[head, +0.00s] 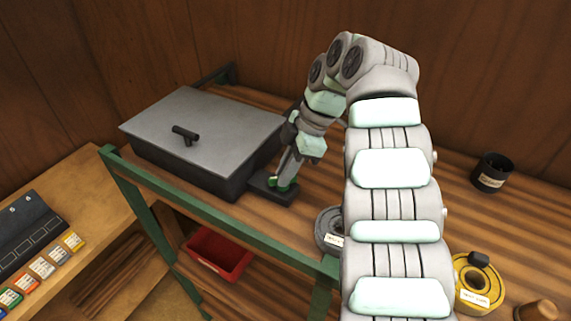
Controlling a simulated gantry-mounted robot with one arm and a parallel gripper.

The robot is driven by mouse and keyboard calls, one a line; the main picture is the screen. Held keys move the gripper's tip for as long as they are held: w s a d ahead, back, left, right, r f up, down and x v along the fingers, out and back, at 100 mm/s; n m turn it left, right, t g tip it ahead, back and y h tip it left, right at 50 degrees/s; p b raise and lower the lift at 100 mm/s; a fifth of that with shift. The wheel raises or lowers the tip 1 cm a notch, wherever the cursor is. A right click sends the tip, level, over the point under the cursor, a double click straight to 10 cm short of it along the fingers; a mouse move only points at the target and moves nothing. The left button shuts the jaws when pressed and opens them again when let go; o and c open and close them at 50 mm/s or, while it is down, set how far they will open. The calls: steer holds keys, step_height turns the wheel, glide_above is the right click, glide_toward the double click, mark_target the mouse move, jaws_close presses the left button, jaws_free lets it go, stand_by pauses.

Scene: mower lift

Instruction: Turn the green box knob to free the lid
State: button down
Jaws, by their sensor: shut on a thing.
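A dark box with a flat grey lid (215,128) and a dark T-shaped handle (186,134) stands on the wooden bench. The lid lies flat and closed. A small dark block (278,196) juts from the box's front right corner. The green knob (275,182) sits on that block, mostly covered by my fingers. My gripper (285,181) reaches down from above and is shut on the green knob. How far the knob is turned cannot be told.
A grey roll (327,229) lies right of the block, partly behind my arm. A yellow roll (477,284) and a black cup (491,172) stand further right. A green rail (215,211) runs along the bench's front edge. A red bin (217,254) sits below.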

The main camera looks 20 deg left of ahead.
steer(key=shift+n+p, duration=0.3)
steer(key=shift+n, duration=0.3)
steer(key=c, duration=1.4)
jaws_free()
steer(key=shift+c, duration=0.2)
steer(key=shift+f+b, duration=0.15)
steer(key=shift+b, duration=0.15)
